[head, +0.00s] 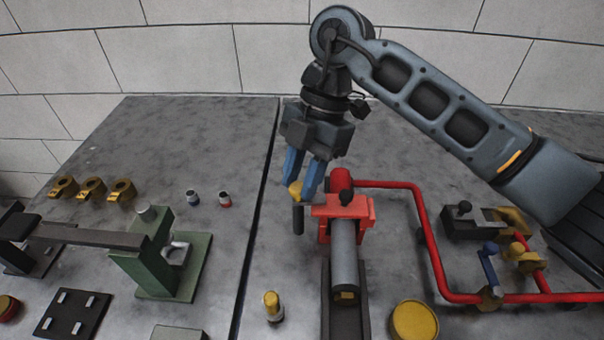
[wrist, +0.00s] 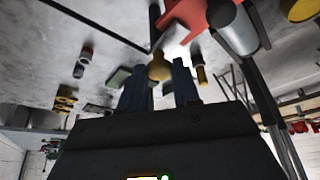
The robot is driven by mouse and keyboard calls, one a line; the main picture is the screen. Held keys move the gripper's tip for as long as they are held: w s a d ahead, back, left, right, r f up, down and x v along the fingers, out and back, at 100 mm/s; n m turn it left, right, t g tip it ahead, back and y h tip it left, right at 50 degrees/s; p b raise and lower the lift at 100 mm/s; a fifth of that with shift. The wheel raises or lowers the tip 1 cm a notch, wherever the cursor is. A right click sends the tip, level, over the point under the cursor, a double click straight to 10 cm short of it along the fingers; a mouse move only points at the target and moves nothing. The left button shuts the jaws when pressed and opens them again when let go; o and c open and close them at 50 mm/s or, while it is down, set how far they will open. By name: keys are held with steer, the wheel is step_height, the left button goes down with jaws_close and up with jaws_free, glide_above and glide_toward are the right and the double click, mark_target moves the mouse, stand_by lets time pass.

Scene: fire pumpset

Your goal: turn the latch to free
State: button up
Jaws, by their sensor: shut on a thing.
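A red bracket (head: 345,208) holds a grey cylinder (head: 343,250) in the head view. Just left of it is a yellow knob (head: 295,190) with a dark rod (head: 298,220) hanging below it; this looks like the latch, though its joint to the bracket cannot be made out. My gripper (head: 302,187) points down with its blue fingers shut on the yellow knob. The wrist view also shows the yellow knob (wrist: 159,67) between the fingertips, with the red bracket (wrist: 198,14) beside it.
A red pipe (head: 428,245) with a blue-handled valve (head: 488,262) runs at the right. A yellow round cap (head: 414,321) and a small yellow-topped plug (head: 272,305) stand in front. A green stand (head: 160,255) is at the left. The back left tabletop is clear.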

steer(key=n+h, duration=0.1)
steer(key=n, duration=0.2)
steer(key=shift+w+a+g, duration=0.1)
steer(key=shift+w+g, duration=0.05)
steer(key=shift+g, duration=0.15)
steer(key=n+h+b, duration=0.1)
steer(key=n, duration=0.1)
steer(key=n+b, duration=0.1)
steer(key=n, duration=0.2)
steer(key=shift+a+h, duration=0.2)
steer(key=shift+h, duration=0.2)
steer(key=n, duration=0.2)
steer(key=n+h+b, duration=0.1)
steer(key=n, duration=0.1)
steer(key=shift+a+h, duration=0.15)
steer(key=shift+h, duration=0.15)
steer(key=n+h+b, duration=0.1)
steer(key=n, duration=0.3)
steer(key=shift+a+n+b, duration=0.15)
steer(key=shift+n+b, duration=0.15)
steer(key=shift+b, duration=0.1)
steer(key=shift+h, duration=0.3)
steer(key=o, duration=1.1)
steer(key=shift+c, duration=0.2)
steer(key=shift+r, duration=0.1)
